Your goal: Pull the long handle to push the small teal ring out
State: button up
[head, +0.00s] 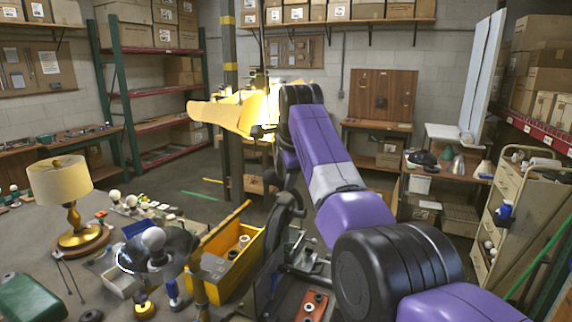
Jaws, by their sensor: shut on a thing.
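My arm reaches up from the lower right and bends at its black joint. My gripper (263,131) is a small dark shape left of that joint, in front of a bright yellow glow. It is shut on what appears to be the long handle (262,48), a thin dark bar standing nearly upright. The grip itself is too small and dark to see clearly. A dark grey press-like tool (285,208) with a rounded frame stands below, partly behind my arm. I cannot make out the small teal ring.
A yellow bin (243,262) with parts stands left of the tool. A brass lamp (75,205) stands on the bench at the left. An orange-red block (311,307) lies low in the middle. A cream drawer cart (515,210) stands at the right, and shelves line the walls.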

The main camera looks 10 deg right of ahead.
jog(key=r, duration=0.1)
jog(key=s+r+b, duration=0.1)
jog(key=shift+s+a+r, duration=0.3)
jog(key=shift+a+r, duration=0.1)
jog(key=v, duration=0.1)
jog(key=b+v, duration=0.1)
jog(key=v, duration=0.1)
jog(key=s+v, duration=0.1)
jog(key=v, duration=0.1)
jog(key=shift+s+f+b, duration=0.1)
jog(key=shift+f+b, duration=0.15)
jog(key=shift+b, duration=0.15)
jog(key=shift+p, duration=0.35)
jog(key=b+v, duration=0.2)
jog(key=v, duration=0.5)
jog(key=shift+s+r, duration=0.25)
jog(key=shift+r, duration=0.05)
